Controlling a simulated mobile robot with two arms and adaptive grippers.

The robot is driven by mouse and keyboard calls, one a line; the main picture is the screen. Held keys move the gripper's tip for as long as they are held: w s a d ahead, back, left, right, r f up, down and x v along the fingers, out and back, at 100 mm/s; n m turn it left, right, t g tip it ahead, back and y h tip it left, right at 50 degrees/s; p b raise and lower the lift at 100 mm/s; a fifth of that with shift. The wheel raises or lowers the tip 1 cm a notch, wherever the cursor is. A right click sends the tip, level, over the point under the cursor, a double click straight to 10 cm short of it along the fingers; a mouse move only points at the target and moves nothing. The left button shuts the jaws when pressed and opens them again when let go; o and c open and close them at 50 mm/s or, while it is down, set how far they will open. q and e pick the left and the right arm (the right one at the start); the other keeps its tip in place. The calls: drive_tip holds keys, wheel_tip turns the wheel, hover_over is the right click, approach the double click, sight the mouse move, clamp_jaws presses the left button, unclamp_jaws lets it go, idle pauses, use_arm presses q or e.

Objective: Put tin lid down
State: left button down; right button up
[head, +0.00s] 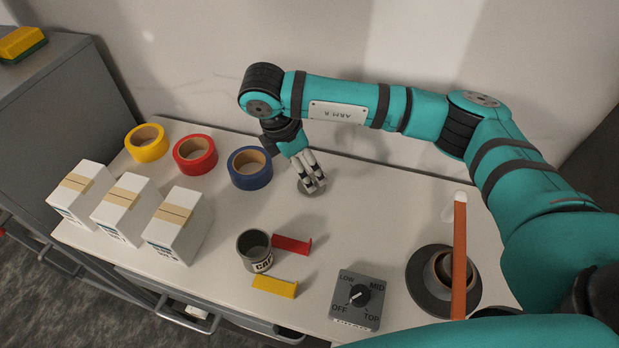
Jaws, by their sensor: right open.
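A grey round lid (303,192) lies flat on the white bench top, to the right of the blue tape roll. My right gripper (316,188) points down directly over the lid, its fingertips at or just above it. Its fingers cover part of the lid, and I cannot tell whether they touch it. The fingers are open. An open dark grey tin (255,251) with a pale lettered label stands upright nearer the front. My left gripper does not show.
Yellow (146,156), red (195,168) and blue (235,180) tape rolls and three white boxes (178,247) stand left. A red block (291,244) and yellow block (274,290) lie by the tin. A dial box (349,312) and dark round piece (419,289) stand right.

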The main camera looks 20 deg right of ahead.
drive_tip(key=shift+b+v, duration=0.45)
drive_tip(key=shift+v, duration=2.1)
